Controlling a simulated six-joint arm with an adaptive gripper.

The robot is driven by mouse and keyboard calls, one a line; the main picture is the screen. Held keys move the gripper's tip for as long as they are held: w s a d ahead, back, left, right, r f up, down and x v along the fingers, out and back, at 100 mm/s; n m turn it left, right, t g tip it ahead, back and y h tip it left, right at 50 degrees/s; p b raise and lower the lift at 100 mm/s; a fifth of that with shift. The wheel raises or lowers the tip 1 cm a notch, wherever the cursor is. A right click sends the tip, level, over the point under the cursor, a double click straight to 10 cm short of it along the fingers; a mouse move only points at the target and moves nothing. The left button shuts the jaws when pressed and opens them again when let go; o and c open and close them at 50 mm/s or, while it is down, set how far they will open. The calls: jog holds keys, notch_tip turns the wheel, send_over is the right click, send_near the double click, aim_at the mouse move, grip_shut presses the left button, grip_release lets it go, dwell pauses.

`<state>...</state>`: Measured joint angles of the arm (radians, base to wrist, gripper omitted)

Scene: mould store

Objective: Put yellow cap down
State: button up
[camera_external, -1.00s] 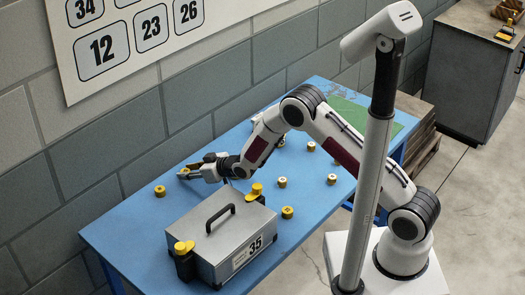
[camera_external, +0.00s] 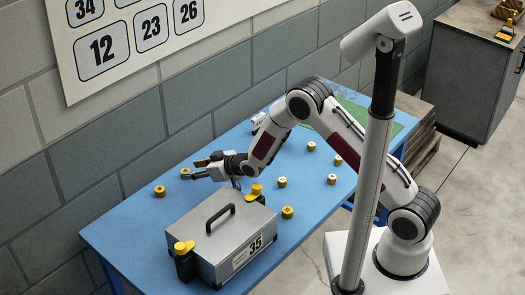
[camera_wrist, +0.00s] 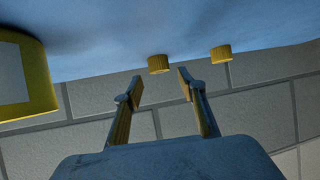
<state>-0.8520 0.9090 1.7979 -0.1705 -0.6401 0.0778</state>
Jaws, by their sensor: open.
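A small yellow cap (camera_external: 185,172) stands on the blue table just beyond my gripper (camera_external: 196,169), which is open and empty. In the wrist view the cap (camera_wrist: 158,64) shows past the gap between my spread fingertips (camera_wrist: 161,80), with no finger touching it. A second yellow cap (camera_external: 160,191) stands on the table farther left, and another cap (camera_wrist: 221,53) shows at the right of the wrist view.
A grey case (camera_external: 235,230) with a black handle, yellow-topped side fittings and a 35 label stands at the table's front. Several more yellow caps (camera_external: 288,212) stand across the blue table (camera_external: 130,225). A block wall (camera_external: 110,140) runs behind. A large yellow object (camera_wrist: 38,95) is cropped in the wrist view.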

jog(key=shift+v, duration=2.1)
